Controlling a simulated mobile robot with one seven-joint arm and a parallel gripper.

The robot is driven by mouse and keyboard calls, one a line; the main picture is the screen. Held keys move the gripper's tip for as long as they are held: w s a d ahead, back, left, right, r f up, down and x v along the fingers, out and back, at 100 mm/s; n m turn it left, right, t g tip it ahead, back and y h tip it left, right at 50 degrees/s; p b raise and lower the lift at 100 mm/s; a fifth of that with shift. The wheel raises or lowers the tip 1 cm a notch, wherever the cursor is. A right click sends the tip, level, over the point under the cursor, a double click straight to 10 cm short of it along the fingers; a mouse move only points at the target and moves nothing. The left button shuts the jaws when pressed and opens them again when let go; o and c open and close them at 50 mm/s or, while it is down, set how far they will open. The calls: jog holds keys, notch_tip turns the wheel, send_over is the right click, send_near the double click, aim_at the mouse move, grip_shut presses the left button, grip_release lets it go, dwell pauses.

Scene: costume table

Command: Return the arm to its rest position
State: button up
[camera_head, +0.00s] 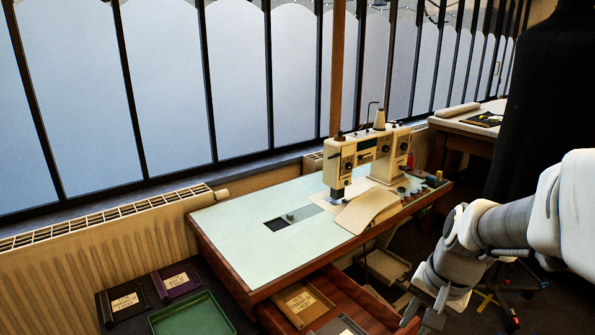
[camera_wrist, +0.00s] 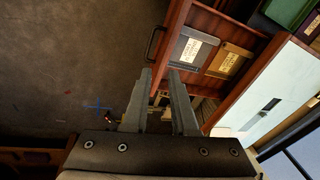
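My arm reaches in from the right side of the head view. My gripper (camera_head: 436,307) hangs low at the right of the sewing table (camera_head: 240,246), near its pulled-out drawer (camera_head: 352,294). In the wrist view my gripper (camera_wrist: 160,75) shows two grey fingers standing apart with nothing between them. The fingers are close to the drawer's front and dark handle in the picture; I see no contact.
A sewing machine (camera_head: 366,160) stands on the table. The open drawer holds labelled boxes (camera_head: 300,300). A green tray (camera_head: 190,316) and labelled boxes lie at lower left. A black form (camera_head: 545,90) stands behind my arm. Floor (camera_wrist: 65,60) is mostly bare.

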jog(key=s+a+r+n+t, duration=0.3)
jog(key=s+a+r+n, duration=0.5)
jog(key=s+r, duration=0.15)
notch_tip(320, 180, up, 16)
jog(key=p, duration=1.6)
jog(key=shift+s+h, duration=0.25)
jog(key=shift+h, duration=0.15)
jog(key=shift+f, duration=0.1)
dwell(0.3)
